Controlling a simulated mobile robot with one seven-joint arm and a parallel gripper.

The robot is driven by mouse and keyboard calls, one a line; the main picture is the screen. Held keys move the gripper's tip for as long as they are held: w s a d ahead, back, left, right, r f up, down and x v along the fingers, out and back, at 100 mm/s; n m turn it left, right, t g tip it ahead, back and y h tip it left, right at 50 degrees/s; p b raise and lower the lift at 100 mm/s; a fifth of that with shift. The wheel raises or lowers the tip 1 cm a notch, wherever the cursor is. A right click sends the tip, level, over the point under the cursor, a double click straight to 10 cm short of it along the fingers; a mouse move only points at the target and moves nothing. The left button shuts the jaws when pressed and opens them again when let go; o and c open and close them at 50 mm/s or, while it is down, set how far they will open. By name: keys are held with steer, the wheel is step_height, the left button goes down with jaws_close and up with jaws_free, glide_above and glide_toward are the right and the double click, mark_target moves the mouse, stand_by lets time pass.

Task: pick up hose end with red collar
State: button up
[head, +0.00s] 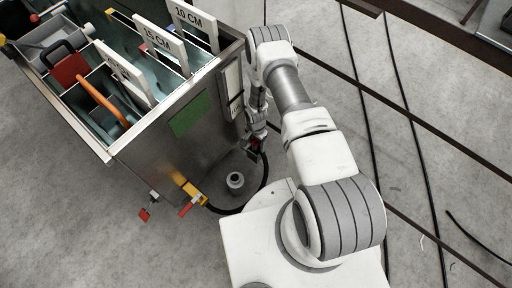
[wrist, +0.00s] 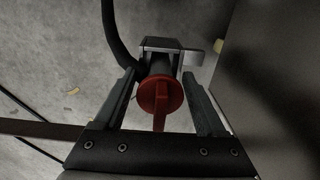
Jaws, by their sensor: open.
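The hose end has a round red collar (wrist: 160,92) with a flat red tab, and it shows in the middle of the wrist view. Behind it is a grey metal fitting (wrist: 160,44), and a black hose (wrist: 118,32) runs up to its left. My gripper (wrist: 159,78) is open, with one finger on each side of the collar. Narrow gaps show beside the collar, and I cannot tell whether either finger touches it. In the head view my gripper (head: 255,144) is low beside the right end of the metal tank, and the arm partly hides the hose end.
The metal tank (head: 150,165) stands close to the left of my gripper, with labelled dividers and tools inside. A yellow valve (head: 187,188) with a red handle sticks out low. A grey round fitting (head: 235,180) stands near the hose. Cables cross the floor at right.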

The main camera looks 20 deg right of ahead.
jaws_close()
stand_by(0.3)
steer(key=shift+r, duration=0.25)
